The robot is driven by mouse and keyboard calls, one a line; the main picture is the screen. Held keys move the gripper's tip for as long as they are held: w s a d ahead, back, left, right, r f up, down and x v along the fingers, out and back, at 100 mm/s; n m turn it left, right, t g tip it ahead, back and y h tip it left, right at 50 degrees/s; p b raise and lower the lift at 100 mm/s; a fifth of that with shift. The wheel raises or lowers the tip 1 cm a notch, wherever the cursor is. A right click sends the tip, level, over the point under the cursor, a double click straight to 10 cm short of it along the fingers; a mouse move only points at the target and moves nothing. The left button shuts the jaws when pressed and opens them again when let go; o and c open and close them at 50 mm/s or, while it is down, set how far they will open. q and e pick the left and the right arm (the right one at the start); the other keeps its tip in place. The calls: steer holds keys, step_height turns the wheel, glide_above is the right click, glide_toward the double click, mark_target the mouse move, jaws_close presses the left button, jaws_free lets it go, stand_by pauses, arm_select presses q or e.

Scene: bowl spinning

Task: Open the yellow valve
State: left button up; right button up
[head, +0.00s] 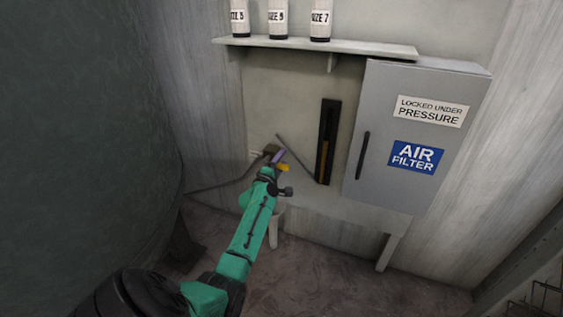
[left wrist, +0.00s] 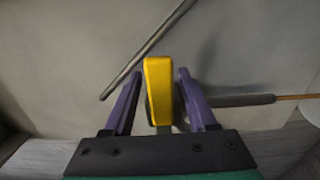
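The yellow valve (left wrist: 158,88) shows in the left wrist view as an upright yellow handle between the two purple fingers of my left gripper (left wrist: 158,105). A gap shows on each side of it, so the fingers are open around it without clearly touching. In the head view, a small part of the yellow valve (head: 283,167) shows by the purple fingertips of my left gripper (head: 277,158), low on the wall. My green left forearm hides much of what lies below it. My right gripper is not in view.
A grey cabinet (head: 385,155) labelled air filter and locked under pressure stands right of the valve. A shelf (head: 330,46) with several white canisters is above. A thin grey rod (left wrist: 150,48) runs close to the valve. A dark vertical gauge (head: 327,140) hangs between valve and cabinet.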

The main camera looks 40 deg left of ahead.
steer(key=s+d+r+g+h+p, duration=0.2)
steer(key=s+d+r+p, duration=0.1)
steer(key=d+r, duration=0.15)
arm_select(q)
steer(key=v, duration=1.4)
steer(key=shift+s+d, duration=0.2)
steer(key=shift+s, duration=0.1)
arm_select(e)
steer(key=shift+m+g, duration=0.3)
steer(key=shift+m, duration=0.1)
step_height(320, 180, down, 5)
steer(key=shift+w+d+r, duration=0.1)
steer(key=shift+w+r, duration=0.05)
arm_select(q)
steer(key=shift+f, duration=0.1)
